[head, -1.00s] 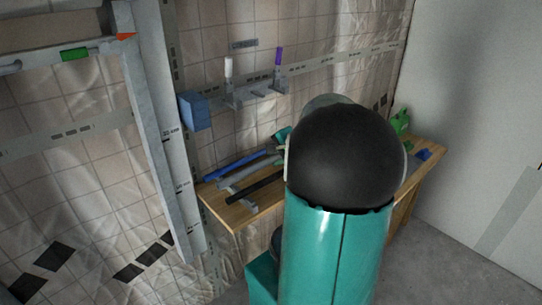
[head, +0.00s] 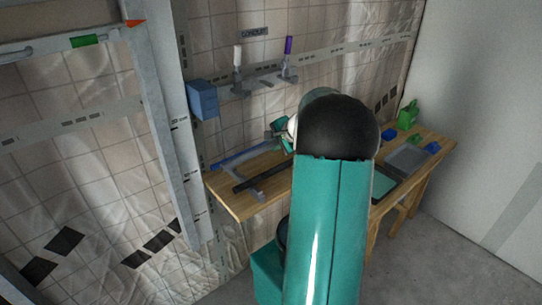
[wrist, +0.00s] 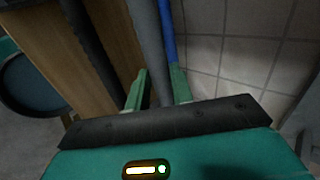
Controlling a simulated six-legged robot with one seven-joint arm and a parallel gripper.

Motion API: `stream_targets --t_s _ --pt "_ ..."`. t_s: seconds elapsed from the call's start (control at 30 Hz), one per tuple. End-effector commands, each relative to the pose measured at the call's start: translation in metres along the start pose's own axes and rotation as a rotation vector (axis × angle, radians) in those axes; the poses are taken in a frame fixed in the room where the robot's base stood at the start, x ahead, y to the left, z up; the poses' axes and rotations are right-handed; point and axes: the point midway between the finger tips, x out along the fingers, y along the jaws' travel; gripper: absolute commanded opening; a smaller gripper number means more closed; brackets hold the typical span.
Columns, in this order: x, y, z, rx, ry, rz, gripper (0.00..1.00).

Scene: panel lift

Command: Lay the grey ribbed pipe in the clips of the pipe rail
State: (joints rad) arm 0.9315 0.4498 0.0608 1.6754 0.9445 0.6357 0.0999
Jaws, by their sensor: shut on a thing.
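The grey ribbed pipe (wrist: 148,45) runs between the two green fingers of my gripper (wrist: 160,92) in the wrist view, and my gripper is shut on it. In the head view my gripper (head: 281,135) is over the bench, partly hidden by my arm; the pipe is hard to separate from the blue one there. A blue pipe (wrist: 168,40) lies close alongside, and a black pipe (wrist: 93,45) lies to the left. The pipe rail on the wall, under a small sign (head: 254,32), has two grey clips, one with a white lever (head: 238,55), one with a purple lever (head: 288,45).
The wooden bench (head: 230,200) bears a grey rack (head: 259,190) under the black pipe, a grey tray (head: 408,158) and green and blue items at right. A blue box (head: 203,99) is on the wall left of the clips. A grey upright frame (head: 172,130) stands at left.

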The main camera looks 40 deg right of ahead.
Motion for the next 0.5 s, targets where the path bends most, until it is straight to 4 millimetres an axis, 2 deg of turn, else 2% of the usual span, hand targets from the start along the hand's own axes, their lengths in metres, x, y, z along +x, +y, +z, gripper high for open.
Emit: stream_targets --t_s 0.03,0.13,0.5 --pt "0.014 0.005 -0.003 0.004 -0.002 0.004 0.00" --pt "0.033 0.007 -0.009 0.003 -0.002 0.002 0.00" --pt "0.070 0.016 -0.017 0.004 -0.002 0.003 0.00"
